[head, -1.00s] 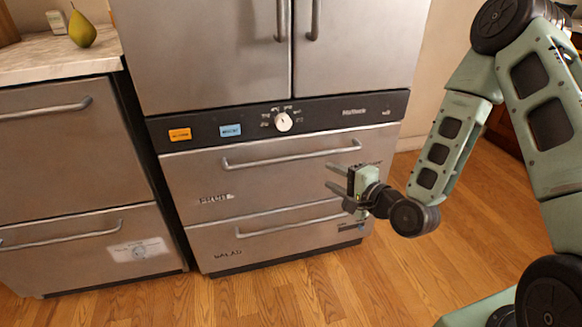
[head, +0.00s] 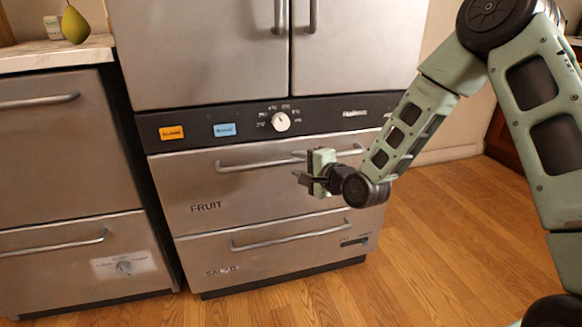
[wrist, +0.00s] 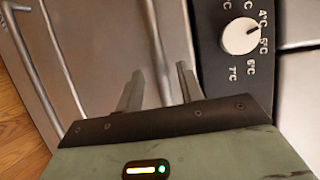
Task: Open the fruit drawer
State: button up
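The fruit drawer (head: 265,200) is the upper steel drawer of the fridge, with "FRUIT" lettered at its lower left. It looks shut. Its long bar handle (head: 238,167) runs across the top of its front; its right part is partly hidden by my gripper. My gripper (head: 298,166) is open, in front of the handle's right half, one finger above the other. In the wrist view the handle (wrist: 152,35) runs between the two spread fingers of my gripper (wrist: 158,82). I cannot tell whether the fingers touch it or how deep it sits between them.
Below is the salad drawer (head: 215,248) with its own handle (head: 290,237). Above are a black panel with a white dial (head: 281,122) and two fridge doors (head: 200,55). A counter with a pear (head: 75,24) stands left. The wooden floor (head: 440,230) is clear in front.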

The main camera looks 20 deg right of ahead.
aim_at(293, 163)
jog(key=shift+b+x, duration=0.3)
jog(key=shift+x, duration=1.5)
grip_shut()
